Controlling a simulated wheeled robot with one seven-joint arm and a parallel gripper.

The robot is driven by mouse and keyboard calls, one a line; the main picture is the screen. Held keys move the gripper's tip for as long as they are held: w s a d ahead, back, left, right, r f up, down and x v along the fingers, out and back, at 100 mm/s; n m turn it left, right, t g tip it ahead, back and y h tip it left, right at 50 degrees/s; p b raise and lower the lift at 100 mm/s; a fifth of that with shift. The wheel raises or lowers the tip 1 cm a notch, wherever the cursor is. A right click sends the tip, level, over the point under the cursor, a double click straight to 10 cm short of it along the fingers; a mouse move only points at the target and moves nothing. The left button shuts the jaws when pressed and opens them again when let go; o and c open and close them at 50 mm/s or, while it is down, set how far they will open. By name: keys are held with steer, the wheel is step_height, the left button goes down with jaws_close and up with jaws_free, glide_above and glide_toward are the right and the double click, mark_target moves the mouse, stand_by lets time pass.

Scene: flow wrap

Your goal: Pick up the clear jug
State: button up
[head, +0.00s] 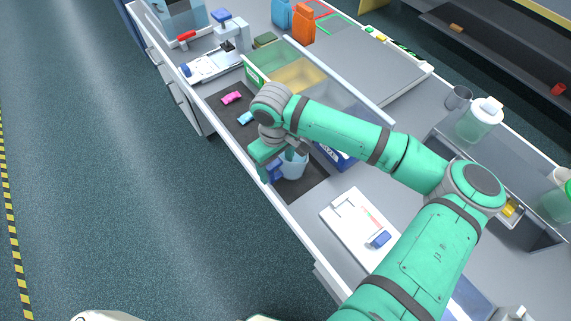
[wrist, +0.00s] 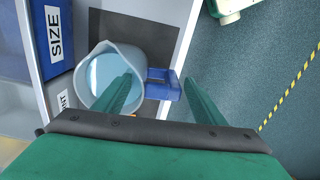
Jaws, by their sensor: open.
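The clear jug (head: 295,164), a pale see-through vessel with a blue handle (head: 274,173), stands upright on a dark mat (head: 307,186) near the counter's front edge. In the wrist view I look down at the jug (wrist: 92,62), with pale blue inside, and its blue handle (wrist: 168,92) points right. My gripper (wrist: 158,79) is open. Its left finger overlaps the jug's mouth and its right finger is just right of the handle, so the handle shows between them. I cannot tell whether either finger touches. In the head view my arm partly hides the jug.
A blue box marked SIZE (wrist: 54,36) is close left of the jug. Pink (head: 231,97) and light-blue small items lie farther along the dark strip. A white board (head: 350,222) lies nearer on the counter. A clear container with a white lid (head: 478,122) stands at right.

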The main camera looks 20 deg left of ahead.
steer(key=f, duration=0.4)
steer(key=shift+a+f, duration=0.3)
steer(key=shift+f, duration=0.1)
steer(key=shift+c, duration=0.6)
jaws_close()
